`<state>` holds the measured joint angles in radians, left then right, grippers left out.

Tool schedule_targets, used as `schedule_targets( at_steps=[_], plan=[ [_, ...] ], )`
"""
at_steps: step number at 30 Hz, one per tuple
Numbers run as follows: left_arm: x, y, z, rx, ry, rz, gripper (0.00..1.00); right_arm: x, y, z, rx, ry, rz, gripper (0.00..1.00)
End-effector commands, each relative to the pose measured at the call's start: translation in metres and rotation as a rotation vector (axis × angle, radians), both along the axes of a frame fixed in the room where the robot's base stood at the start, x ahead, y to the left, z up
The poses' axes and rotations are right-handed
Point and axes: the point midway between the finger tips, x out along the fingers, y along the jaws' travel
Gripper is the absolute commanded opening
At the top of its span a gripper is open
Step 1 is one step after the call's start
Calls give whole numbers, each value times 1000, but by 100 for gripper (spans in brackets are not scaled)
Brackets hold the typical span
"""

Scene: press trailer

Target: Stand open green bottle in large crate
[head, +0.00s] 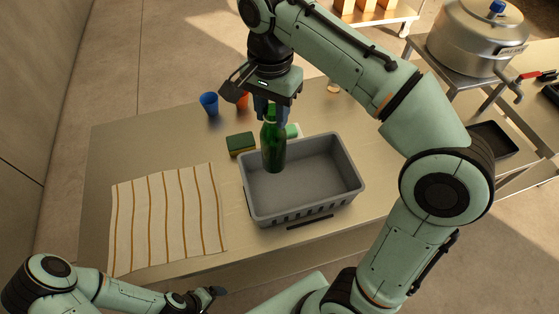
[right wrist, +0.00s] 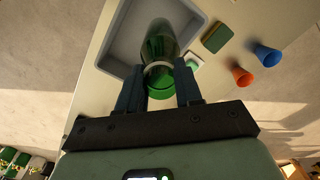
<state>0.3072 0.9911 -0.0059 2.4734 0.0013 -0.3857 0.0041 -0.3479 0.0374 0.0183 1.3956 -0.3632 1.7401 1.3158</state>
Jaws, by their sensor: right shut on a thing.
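The green bottle (head: 273,150) is upright in my right gripper (head: 271,112), which is shut on its upper part. The bottle also shows between the fingers in the right wrist view (right wrist: 158,45). Its lower end appears over the back left part of the large grey crate (head: 347,197); I cannot tell whether it touches the crate floor. The crate looks otherwise empty, and part of it shows in the right wrist view (right wrist: 121,51). My left gripper (head: 211,294) is low at the front edge, away from the crate, and its opening is unclear.
A green and yellow sponge (head: 241,144) and a small white and green item (head: 293,130) lie by the crate. A blue cup (head: 209,103) and an orange cup (head: 242,101) stand behind. A striped cloth (head: 168,217) covers the left table. A dark strip (head: 310,222) lies in front.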

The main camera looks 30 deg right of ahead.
Motion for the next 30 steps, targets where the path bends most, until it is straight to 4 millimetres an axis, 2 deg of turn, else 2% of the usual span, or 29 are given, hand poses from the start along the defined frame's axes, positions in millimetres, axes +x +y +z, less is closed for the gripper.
schedule_targets(
  at_steps=[1,9,12,17,24,30],
  plan=[
    [-14,0,-13,0,17,1,90,-4,-1,-23,-1,13,-1,0],
    [-33,0,-33,0,38,0,90,-3,-1,-90,-2,9,-1,0],
    [-36,0,-37,0,41,0,90,-2,0,-104,-1,6,0,0],
    [-37,0,-38,0,42,-1,90,-1,0,-115,-1,4,0,0],
    [-43,0,-47,0,49,-1,90,-2,0,-149,-1,6,0,0],
    [-43,0,-47,0,49,0,90,-1,0,-154,-1,2,0,0]
  ],
)
